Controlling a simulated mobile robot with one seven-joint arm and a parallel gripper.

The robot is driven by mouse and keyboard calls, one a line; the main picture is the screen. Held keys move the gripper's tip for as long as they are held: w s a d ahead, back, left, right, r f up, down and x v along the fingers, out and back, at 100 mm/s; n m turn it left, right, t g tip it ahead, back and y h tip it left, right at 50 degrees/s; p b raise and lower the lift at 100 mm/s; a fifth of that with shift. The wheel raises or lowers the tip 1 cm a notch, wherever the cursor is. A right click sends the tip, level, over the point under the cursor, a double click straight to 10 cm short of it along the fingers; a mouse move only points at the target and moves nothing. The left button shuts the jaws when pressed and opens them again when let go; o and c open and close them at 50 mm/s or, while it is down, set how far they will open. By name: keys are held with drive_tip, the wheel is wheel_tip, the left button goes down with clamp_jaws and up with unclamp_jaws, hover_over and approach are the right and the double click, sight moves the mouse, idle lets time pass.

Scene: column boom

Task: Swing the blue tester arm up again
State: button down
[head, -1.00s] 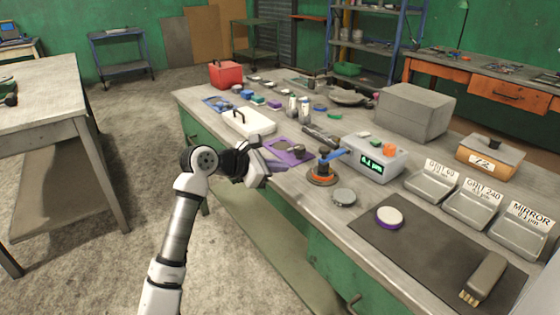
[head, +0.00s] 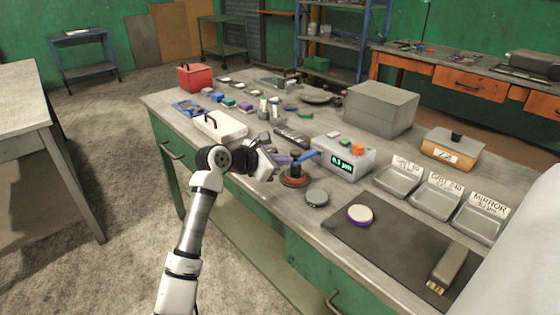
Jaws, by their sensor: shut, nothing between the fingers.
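The blue tester arm (head: 306,157) extends from a dark post on a round base with an orange ring (head: 294,182). It slants slightly up to the right in the picture, toward the grey tester box (head: 343,158) with its green lit display. I cannot tell whether its tip touches anything. My gripper (head: 274,161) is shut and empty, just left of the post, at about the height of the blue arm.
A grey puck (head: 317,197) lies right of the base. A white-topped purple disc (head: 360,214) and a brush (head: 451,267) lie on the dark mat (head: 395,246). Labelled trays (head: 398,179) stand right. A white case (head: 220,126) and a red box (head: 197,78) stand behind my gripper.

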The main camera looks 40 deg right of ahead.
drive_tip(key=shift+r, duration=0.1)
drive_tip(key=shift+r+y+p, duration=0.4)
drive_tip(key=shift+r+p, duration=0.05)
drive_tip(key=shift+p, duration=0.1)
